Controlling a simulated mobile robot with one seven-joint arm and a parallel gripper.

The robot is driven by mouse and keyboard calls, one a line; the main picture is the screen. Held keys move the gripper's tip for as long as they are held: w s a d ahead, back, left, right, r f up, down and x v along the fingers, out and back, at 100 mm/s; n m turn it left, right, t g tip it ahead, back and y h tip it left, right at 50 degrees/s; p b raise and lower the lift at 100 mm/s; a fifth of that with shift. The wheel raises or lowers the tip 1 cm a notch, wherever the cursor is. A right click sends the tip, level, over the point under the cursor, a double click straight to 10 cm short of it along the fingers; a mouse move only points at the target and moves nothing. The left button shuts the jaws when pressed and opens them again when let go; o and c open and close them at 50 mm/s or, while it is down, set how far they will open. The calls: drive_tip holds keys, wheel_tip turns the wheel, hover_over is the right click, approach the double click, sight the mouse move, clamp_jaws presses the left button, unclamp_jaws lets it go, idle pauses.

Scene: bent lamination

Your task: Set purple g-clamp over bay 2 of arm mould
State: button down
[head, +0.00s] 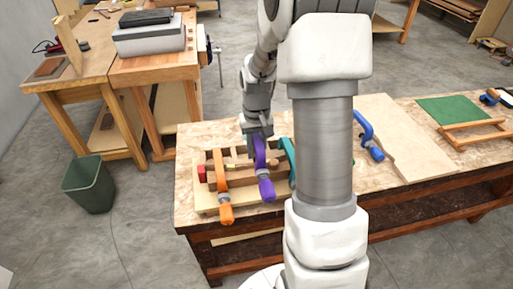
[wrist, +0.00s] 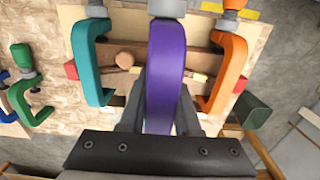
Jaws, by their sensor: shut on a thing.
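The purple g-clamp (head: 262,163) is between the fingers of my gripper (head: 257,137), which is shut on its frame. In the wrist view the purple clamp (wrist: 166,70) fills the space between the dark fingers and hides what is under it. It is over the wooden arm mould (head: 237,187), between an orange clamp (head: 220,172) and a teal clamp (head: 288,152). Both of those clamps span the mould. I cannot tell whether the purple clamp touches the mould, and no bay numbers are readable.
A blue clamp (head: 366,135) lies to the right, by a pale board (head: 400,140). A red piece (head: 202,173) sits at the mould's left end. A green mat (head: 453,110) and wooden frame (head: 473,132) are farther right. A bin (head: 88,185) stands on the floor.

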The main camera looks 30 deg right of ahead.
drive_tip(key=shift+f, duration=0.1)
idle(0.3)
drive_tip(key=shift+f+b, duration=0.3)
drive_tip(key=shift+b, duration=0.05)
drive_tip(key=shift+f, duration=0.1)
idle(0.3)
drive_tip(key=shift+f+b, duration=1.7)
drive_tip(key=shift+f, duration=0.5)
drive_tip(key=shift+f, duration=0.25)
